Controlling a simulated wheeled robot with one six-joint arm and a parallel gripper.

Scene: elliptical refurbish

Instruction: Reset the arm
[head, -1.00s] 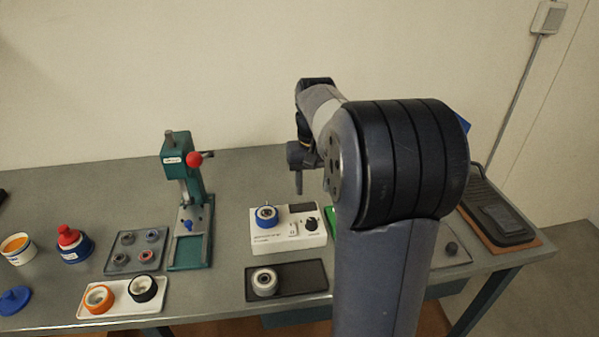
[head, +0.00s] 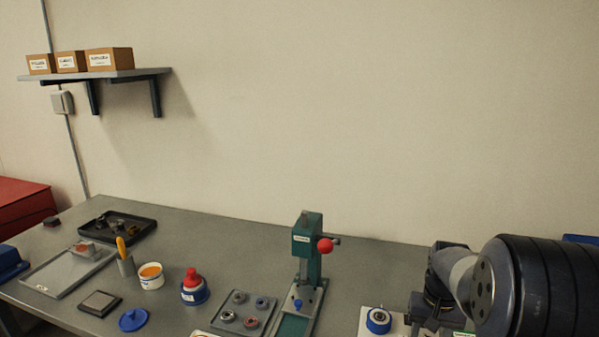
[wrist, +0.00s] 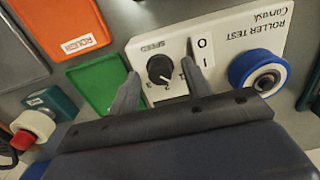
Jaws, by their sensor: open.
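My gripper (wrist: 158,74) is open and empty in the wrist view, its two fingers spread over the white roller test box (wrist: 220,45). The fingers lie either side of the black speed knob (wrist: 160,69), with the right one near the 0/I switch; I cannot tell whether they touch the box. A blue-rimmed roller (wrist: 258,74) sits on the box. In the head view my arm fills the lower right corner and its fingertips are not clearly visible. The box (head: 366,326) and blue roller (head: 378,320) are partly visible there.
A green press (head: 307,260) with a red knob stands left of the box. A tray of small rings (head: 262,327), a red-capped bottle (head: 193,288) and a tub (head: 151,275) stand farther left. The wrist view shows green (wrist: 97,85) and orange (wrist: 62,24) panels.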

